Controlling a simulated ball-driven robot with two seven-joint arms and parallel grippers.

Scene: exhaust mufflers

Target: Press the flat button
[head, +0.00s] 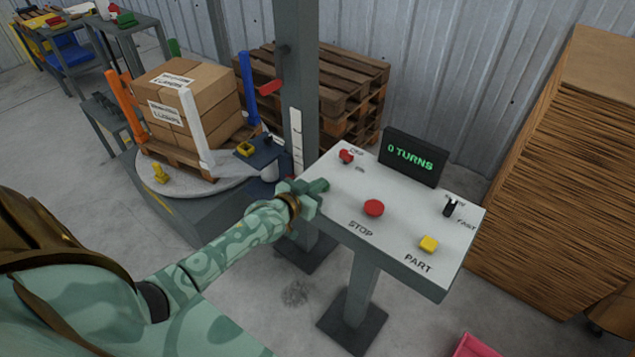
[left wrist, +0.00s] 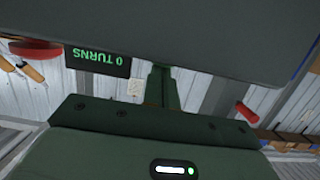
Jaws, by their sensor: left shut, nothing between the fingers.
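A light control panel (head: 335,205) on a grey post carries a round red button (head: 374,207) above the word STOP. A yellow button (head: 428,243) sits above the word PART at the front right. A smaller red control (head: 346,156) is at the back left, with small lettering. A black switch (head: 450,207) is near FAST. I cannot tell from the pictures which is the flat button. My left gripper (head: 320,187) is shut and empty at the panel's left edge, left of the STOP button. Contact with the panel is unclear. My right gripper is not in view.
A display (head: 413,157) reading 0 TURNS stands at the panel's back; it shows upside down in the left wrist view (left wrist: 98,60). A grey column (head: 297,90) and a turntable with boxes (head: 190,110) are at left. Stacked brown sheets (head: 560,170) stand at right.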

